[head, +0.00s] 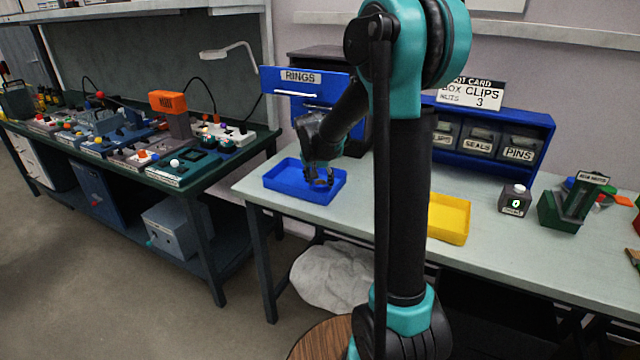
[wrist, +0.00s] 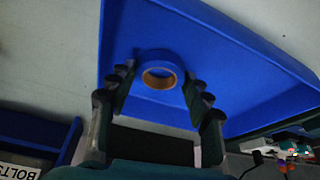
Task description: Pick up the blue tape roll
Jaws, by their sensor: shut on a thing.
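The blue tape roll (wrist: 158,62) shows in the wrist view, with a tan inner core, against the floor of the blue tray (wrist: 235,60). In the head view the blue tray (head: 276,183) sits on the light bench, and my gripper (head: 318,182) points down into it. In the wrist view the fingers of my gripper (wrist: 159,82) stand on both sides of the roll and are shut on it. I cannot tell whether the roll is clear of the tray floor. In the head view the roll is hard to make out against the tray and fingers.
A yellow tray (head: 448,218) lies to the right, behind my arm. A blue bin rack (head: 490,140), a small counter box (head: 515,200) and a green device (head: 570,203) stand further right. A RINGS drawer cabinet (head: 305,88) stands behind the blue tray.

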